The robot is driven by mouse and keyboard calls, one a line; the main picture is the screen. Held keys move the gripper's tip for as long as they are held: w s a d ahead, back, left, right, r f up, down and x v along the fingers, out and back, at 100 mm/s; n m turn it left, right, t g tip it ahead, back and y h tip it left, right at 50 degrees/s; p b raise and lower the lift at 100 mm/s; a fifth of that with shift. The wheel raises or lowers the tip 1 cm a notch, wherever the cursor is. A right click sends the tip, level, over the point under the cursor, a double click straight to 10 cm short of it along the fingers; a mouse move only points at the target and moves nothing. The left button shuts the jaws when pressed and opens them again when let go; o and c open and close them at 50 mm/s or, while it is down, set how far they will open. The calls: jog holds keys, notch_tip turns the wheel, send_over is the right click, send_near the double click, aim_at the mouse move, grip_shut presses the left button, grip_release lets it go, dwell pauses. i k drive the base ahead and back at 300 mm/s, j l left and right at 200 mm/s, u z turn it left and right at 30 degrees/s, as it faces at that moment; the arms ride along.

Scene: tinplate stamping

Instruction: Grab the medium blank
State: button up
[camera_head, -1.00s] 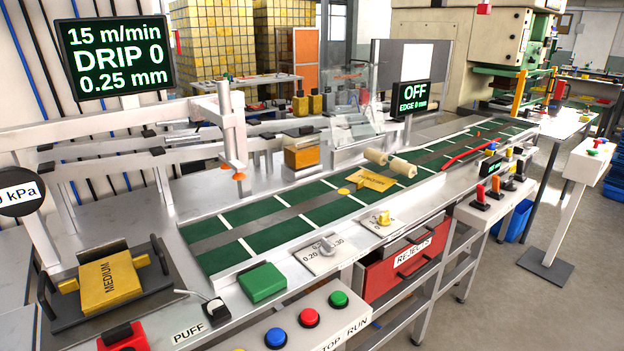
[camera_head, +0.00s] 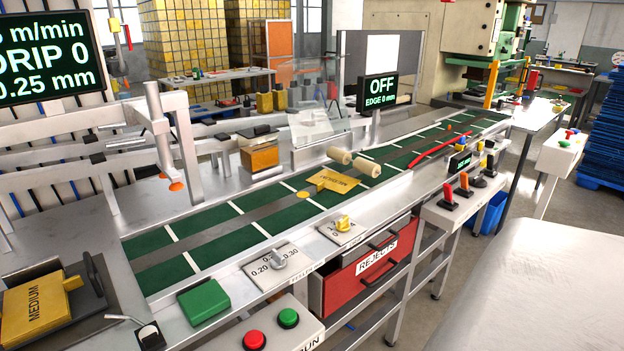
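A yellow-gold blank (camera_head: 334,181) lies flat on the green conveyor belt (camera_head: 205,219), just in front of two cream rollers. Dark lettering on it looks like MEDIUM but is too small to read surely. A thicker yellow block or stack marked MEDIUM (camera_head: 34,309) sits in a dark holder at the lower left, partly cut off by the picture edge. My gripper is not in view.
The cream rollers (camera_head: 340,155) stand close behind the blank. A clear guard (camera_head: 315,122) and the OFF display (camera_head: 378,92) rise behind the belt. A red REJECTS drawer (camera_head: 372,268) is below the front edge. Knobs and buttons line that edge.

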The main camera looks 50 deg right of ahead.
aim_at(334, 181)
jog(key=l+u, duration=0.2)
jog(key=l, duration=0.3)
jog(key=k+l+u, duration=0.2)
jog(key=l, duration=0.25)
jog(key=k+l+u, duration=0.1)
jog(key=l, duration=0.4)
jog(key=k+l+u, duration=0.1)
jog(key=l, duration=0.4)
jog(key=k+l, duration=0.1)
jog(key=l, duration=0.3)
jog(key=k+l, duration=0.15)
jog(key=l, duration=0.3)
jog(key=k+l, duration=0.1)
jog(key=l, duration=0.3)
jog(key=k+l, duration=0.15)
jog(key=l, duration=0.3)
jog(key=i, duration=1)
